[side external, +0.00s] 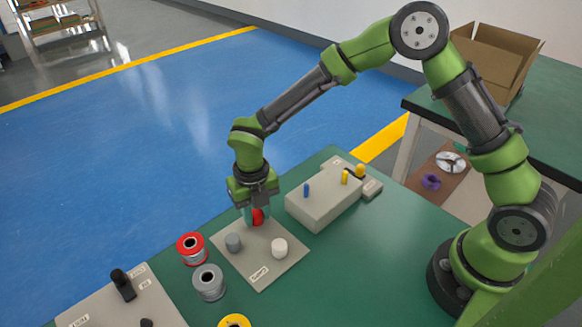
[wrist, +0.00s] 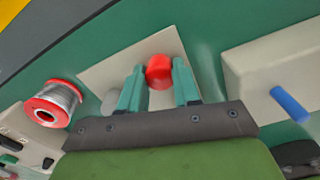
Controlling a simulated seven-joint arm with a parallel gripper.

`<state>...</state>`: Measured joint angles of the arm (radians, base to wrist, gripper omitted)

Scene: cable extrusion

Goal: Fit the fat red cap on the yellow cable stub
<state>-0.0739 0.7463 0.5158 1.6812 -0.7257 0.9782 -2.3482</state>
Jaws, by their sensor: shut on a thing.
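The fat red cap (side external: 257,216) is between the fingers of my gripper (side external: 250,214), over the back corner of a beige plate (side external: 265,272). In the wrist view the red cap (wrist: 159,71) sits between the two teal fingertips (wrist: 158,82), which are shut on it. I cannot tell whether the cap still touches the plate. A yellow stub (side external: 345,177) stands upright at the right end of a beige block (side external: 315,211), to the right of my gripper. Another yellow piece (side external: 360,171) stands just behind it. A blue stub (side external: 306,190) stands on the block's left part; it also shows in the wrist view (wrist: 289,104).
A grey cap (side external: 233,242) and a white cap (side external: 279,248) stand on the plate close to my gripper. Red (side external: 191,249), grey (side external: 208,282) and yellow (side external: 235,321) spools stand left and in front. A control panel (side external: 105,305) is at lower left. Green table is clear right of the plate.

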